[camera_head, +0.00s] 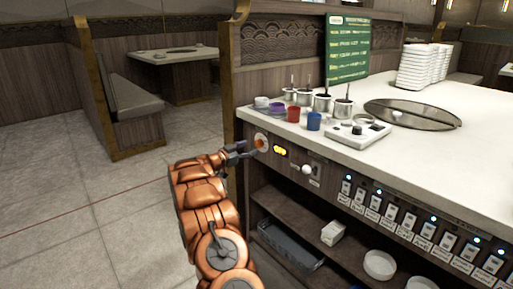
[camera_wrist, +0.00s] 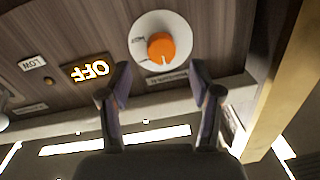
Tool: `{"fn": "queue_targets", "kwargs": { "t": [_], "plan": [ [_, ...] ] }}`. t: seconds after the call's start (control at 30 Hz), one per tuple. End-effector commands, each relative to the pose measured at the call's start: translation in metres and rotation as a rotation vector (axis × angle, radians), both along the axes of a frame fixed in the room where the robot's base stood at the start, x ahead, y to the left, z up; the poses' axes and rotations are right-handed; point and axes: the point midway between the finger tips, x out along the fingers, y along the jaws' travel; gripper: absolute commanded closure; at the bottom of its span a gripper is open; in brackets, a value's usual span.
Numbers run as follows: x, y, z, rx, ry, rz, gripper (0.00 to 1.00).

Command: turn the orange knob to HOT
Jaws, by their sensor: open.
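The orange knob (camera_wrist: 161,46) sits on a round white dial (camera_wrist: 150,22) on the counter's wood front. A pale mark on the knob points down in the wrist view. Small lettering at the dial's left is too blurred to read surely. In the head view the knob (camera_head: 260,143) is at the counter's left end, partly beside my gripper (camera_head: 244,151). In the wrist view my gripper (camera_wrist: 161,76) is open and empty. Its two fingertips are either side of the knob's line, apart from it, with the knob beyond them.
A lit yellow display (camera_head: 280,151) reading OFF (camera_wrist: 96,69) is beside the dial, with a white round knob (camera_head: 307,169) further right. Sauce pots (camera_head: 322,102) and colored cups (camera_head: 293,113) stand on the counter above. An open shelf (camera_head: 290,240) lies below. The floor at left is clear.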

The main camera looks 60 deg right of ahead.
Motion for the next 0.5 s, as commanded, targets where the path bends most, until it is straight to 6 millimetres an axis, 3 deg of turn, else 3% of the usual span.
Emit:
{"fn": "queue_targets", "kwargs": {
  "t": [0.2,0.5],
  "plan": [
    [-0.007,-0.031,0.0,-0.003,-0.002,-0.003,0.36],
    [-0.01,-0.047,0.0,-0.001,0.0,0.002,0.36]
  ]
}}
